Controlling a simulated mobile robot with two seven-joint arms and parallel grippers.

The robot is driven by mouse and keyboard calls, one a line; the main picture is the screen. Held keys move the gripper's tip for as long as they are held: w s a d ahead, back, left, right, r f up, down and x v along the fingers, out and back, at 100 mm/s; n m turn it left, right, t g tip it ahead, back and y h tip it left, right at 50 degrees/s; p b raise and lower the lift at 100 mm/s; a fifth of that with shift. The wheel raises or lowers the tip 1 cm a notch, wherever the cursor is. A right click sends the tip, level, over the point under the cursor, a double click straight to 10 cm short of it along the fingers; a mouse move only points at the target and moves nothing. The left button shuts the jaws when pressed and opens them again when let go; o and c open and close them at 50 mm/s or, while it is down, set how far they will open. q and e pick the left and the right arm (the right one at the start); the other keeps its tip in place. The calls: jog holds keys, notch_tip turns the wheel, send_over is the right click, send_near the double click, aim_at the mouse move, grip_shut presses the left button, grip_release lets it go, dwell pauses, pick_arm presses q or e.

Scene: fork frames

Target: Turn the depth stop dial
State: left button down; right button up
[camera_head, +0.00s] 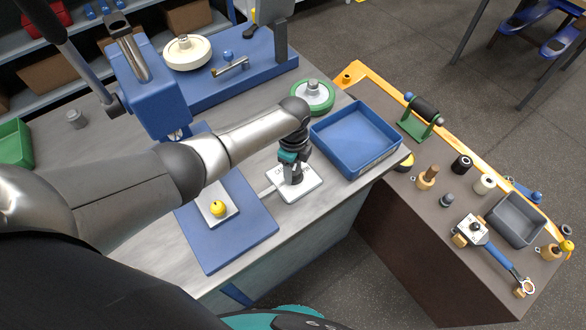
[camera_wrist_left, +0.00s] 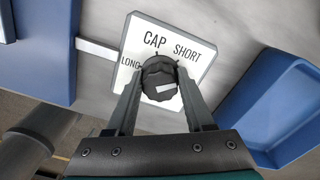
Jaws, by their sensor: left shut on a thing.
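The depth stop dial is a round black knob (camera_wrist_left: 158,72) with a white mark on its top. It sits on a white plate (camera_wrist_left: 190,70) lettered CAP, LONG and SHORT. My left gripper (camera_wrist_left: 160,92) has its two fingers on opposite sides of the knob, shut on it. In the head view the left gripper (camera_head: 291,178) points down onto the white plate (camera_head: 308,188), and the knob is mostly hidden by it. The white mark lies slightly tilted across the knob's near part in the wrist view. My right gripper is not in view.
An empty blue tray (camera_head: 383,160) stands close to the right of the plate. A blue base (camera_head: 250,228) with a yellow-knobbed block (camera_head: 218,209) is at the left. A green-rimmed wheel (camera_head: 313,97) lies behind. A brown side bench (camera_head: 410,230) holds several parts.

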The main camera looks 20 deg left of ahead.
aim_at(294, 169)
pick_arm(q)
jog(key=m, duration=0.3)
jog(key=shift+m+b, duration=0.3)
jog(key=shift+m, duration=0.1)
jog(key=shift+m+b, duration=0.35)
jog(key=shift+m, duration=1.45)
jog(key=shift+c, duration=1.4)
grip_release()
notch_tip(294, 169, up, 15)
jog(key=p, duration=0.2)
jog(key=shift+r, duration=0.15)
